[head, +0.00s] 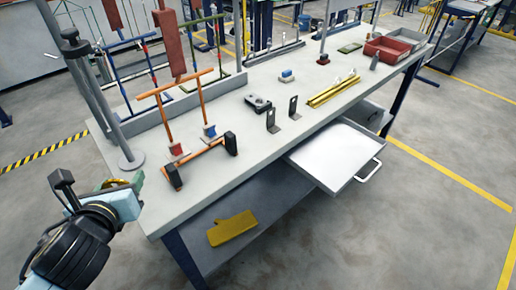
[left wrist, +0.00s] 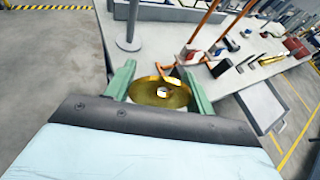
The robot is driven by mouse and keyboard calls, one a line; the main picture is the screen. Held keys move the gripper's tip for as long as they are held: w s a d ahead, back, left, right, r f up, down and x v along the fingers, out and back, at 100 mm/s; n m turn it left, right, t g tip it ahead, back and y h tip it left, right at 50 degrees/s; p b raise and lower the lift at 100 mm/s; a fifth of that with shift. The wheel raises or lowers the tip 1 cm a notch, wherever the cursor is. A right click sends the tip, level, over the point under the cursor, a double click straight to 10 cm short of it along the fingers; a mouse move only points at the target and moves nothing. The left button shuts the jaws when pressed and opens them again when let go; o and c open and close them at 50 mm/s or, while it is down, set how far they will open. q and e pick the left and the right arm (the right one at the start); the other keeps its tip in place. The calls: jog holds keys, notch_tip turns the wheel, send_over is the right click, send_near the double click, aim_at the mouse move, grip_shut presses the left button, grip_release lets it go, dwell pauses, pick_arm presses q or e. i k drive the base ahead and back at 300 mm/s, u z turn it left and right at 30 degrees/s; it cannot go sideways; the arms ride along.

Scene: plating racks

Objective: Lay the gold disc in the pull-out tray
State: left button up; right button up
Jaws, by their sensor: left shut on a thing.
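My left gripper (head: 128,184) is at the left front corner of the workbench in the head view. In the left wrist view its green fingers (left wrist: 160,88) are shut on the gold disc (left wrist: 148,97), a round shiny plate with a hole in its middle. In the head view only a small part of the disc shows. The pull-out tray (head: 330,155) is a shallow white drawer with a front handle, pulled out from under the bench and empty. It also shows in the left wrist view (left wrist: 262,106), right of the disc. My right gripper is not in view.
An orange rack (head: 205,158) stands near the bench's left end, beside a grey post (head: 118,130). Black brackets (head: 271,119) and yellow bars (head: 332,91) lie along the bench. A yellow glove (head: 232,228) lies on the lower shelf. Floor before the tray is clear.

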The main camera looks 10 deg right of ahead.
aim_at(325, 162)
jog(key=k, duration=1.1)
jog(key=z, duration=0.85)
jog(key=i, duration=0.85)
jog(key=z, duration=0.35)
jog(key=i, duration=1.05)
jog(key=u, duration=0.5)
